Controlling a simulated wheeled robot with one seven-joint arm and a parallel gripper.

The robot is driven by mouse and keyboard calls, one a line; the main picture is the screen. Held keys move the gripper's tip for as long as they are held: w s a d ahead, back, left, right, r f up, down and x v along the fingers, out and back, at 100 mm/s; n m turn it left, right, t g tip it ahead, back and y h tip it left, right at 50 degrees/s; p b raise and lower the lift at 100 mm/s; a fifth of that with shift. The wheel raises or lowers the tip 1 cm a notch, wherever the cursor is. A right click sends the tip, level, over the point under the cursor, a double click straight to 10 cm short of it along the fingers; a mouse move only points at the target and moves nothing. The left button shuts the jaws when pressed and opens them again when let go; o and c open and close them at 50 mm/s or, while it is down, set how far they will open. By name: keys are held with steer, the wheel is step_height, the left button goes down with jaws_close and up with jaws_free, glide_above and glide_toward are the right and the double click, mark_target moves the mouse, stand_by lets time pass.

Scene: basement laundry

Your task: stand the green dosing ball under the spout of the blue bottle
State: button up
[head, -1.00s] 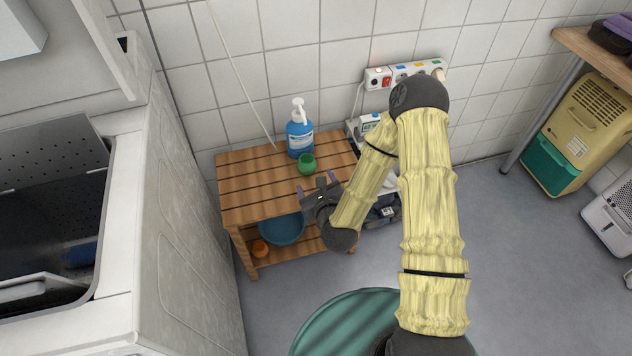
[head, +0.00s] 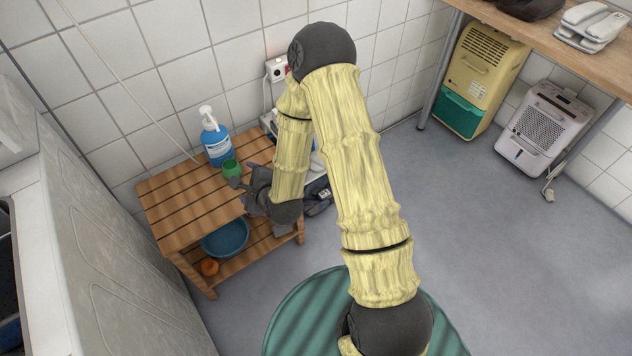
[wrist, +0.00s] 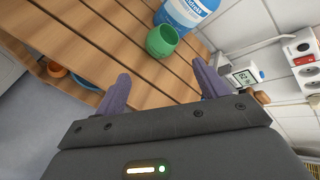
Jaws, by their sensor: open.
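The blue bottle (head: 217,147) with a white pump top stands upright at the back of the slatted wooden bench (head: 166,197). The green dosing ball (head: 231,170), a small open-topped cup shape, stands on the slats close in front of the bottle. In the wrist view the ball (wrist: 161,42) is beyond my fingertips, between their lines, with the lower part of the bottle (wrist: 186,10) just behind it. My gripper (wrist: 163,82) is open and empty, its two purple fingers apart and short of the ball. The wrist view cuts off the spout.
A blue basin (head: 225,238) and an orange item (head: 209,267) are on the lower shelf. A white device with a display (wrist: 244,77) is right of the bench. A white machine (head: 100,250) flanks the left.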

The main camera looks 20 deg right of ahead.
steer(key=s+d+r+n+g+h, duration=0.2)
steer(key=s+d+r+n+g, duration=0.2)
steer(key=s+d+r+n, duration=0.3)
steer(key=s+d+r+n+g+h, duration=0.1)
steer(key=s+d+r+n+g, duration=0.3)
steer(key=s+n, duration=0.5)
step_height(320, 180, up, 3)
steer(key=d+n, duration=0.2)
steer(key=n, duration=0.3)
steer(key=shift+s+d+r+n+g+h, duration=0.2)
steer(key=shift+d+n+g+h, duration=0.1)
steer(key=shift+d+n+h, duration=0.1)
